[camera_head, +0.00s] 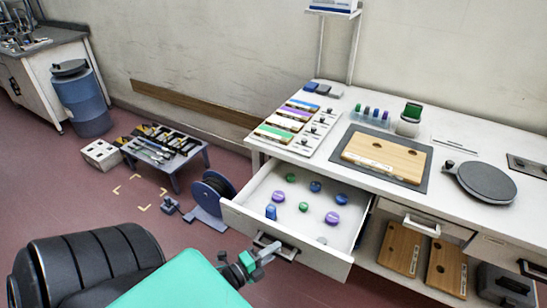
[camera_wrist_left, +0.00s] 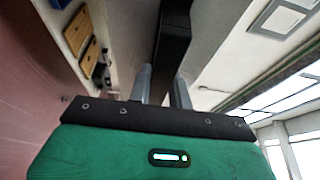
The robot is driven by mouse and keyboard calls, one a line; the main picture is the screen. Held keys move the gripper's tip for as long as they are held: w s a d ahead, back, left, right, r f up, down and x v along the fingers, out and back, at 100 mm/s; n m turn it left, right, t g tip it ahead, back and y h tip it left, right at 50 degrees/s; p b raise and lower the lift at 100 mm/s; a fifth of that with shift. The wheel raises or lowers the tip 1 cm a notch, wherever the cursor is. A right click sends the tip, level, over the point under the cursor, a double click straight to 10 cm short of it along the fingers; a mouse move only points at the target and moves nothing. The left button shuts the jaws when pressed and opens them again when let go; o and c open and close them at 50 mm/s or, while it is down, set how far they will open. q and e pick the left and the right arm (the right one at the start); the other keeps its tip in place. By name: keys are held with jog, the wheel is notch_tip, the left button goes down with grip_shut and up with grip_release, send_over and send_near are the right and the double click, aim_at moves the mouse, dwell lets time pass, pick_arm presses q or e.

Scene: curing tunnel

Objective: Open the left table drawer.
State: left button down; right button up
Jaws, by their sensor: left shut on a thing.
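The left table drawer (camera_head: 322,263) is pulled out from the white table, and its inside shows in the head view. Several small blue, purple and green pieces are spread on its floor. My left gripper (camera_head: 268,252) is at the drawer's dark handle (camera_head: 288,252), in front of the drawer front. In the left wrist view the two grey fingers of my left gripper (camera_wrist_left: 162,76) are shut on the dark handle (camera_wrist_left: 173,35). My right gripper is in neither view.
The white table (camera_head: 455,135) carries a wooden board (camera_head: 385,155) and a round dark plate (camera_head: 486,182). Another drawer (camera_head: 408,218) sits right of the open one, above wooden boards on a shelf. A dark reel (camera_head: 212,190) stands on the floor left of the drawer.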

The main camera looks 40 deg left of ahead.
pick_arm(q)
jog(key=c, duration=1.3)
grip_release()
jog(key=shift+s, duration=0.1)
jog(key=s, duration=0.4)
jog(key=s+a+b, duration=0.1)
jog(key=s, duration=0.4)
jog(key=s+a+b, duration=0.1)
jog(key=s, duration=0.3)
jog(key=shift+s+a, duration=0.1)
jog(key=shift+s, duration=0.1)
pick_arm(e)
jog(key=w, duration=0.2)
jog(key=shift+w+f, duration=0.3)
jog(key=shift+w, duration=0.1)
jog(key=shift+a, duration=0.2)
